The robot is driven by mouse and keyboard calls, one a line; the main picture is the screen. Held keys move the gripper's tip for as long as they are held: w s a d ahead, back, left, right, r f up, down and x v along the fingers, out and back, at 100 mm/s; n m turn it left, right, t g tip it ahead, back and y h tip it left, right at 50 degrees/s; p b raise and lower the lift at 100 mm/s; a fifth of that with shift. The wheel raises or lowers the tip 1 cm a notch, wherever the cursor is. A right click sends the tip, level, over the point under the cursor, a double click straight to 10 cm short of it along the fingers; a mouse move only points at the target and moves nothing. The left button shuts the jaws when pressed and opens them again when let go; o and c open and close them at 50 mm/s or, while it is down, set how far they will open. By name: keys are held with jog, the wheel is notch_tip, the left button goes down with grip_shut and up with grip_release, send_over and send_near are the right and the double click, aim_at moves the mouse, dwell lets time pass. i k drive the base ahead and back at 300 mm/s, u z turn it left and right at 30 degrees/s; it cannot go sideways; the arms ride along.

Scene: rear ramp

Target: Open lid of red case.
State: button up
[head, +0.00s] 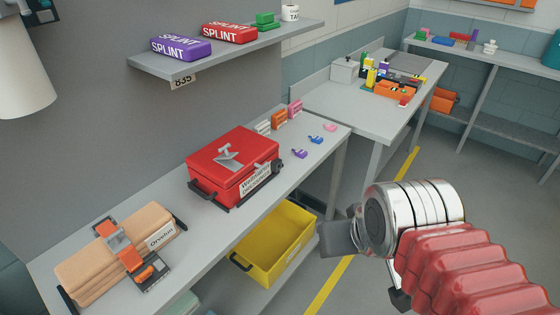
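The red case (232,168) sits on the grey bench with its lid (233,150) closed. A metal latch or handle piece shows on top of the lid, and a white label with dark lettering is on the front side. Dark handles show at its lower left and right end. My gripper (327,240) is at the right, in the air in front of the bench and apart from the case. Its dark fingers point left, and from this angle I cannot tell whether they are open or shut.
A tan strapped bundle (115,255) lies left of the case. Small coloured items lie to its right. A yellow bin (274,243) stands below the bench front. A shelf (230,52) with purple and red splint packs hangs above. Another bench (340,102) stands behind.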

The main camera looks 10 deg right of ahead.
aim_at(253, 148)
jog(key=z, duration=1)
jog(key=k, duration=0.8)
jog(key=u, duration=1)
jog(key=i, duration=1)
jog(key=u, duration=0.05)
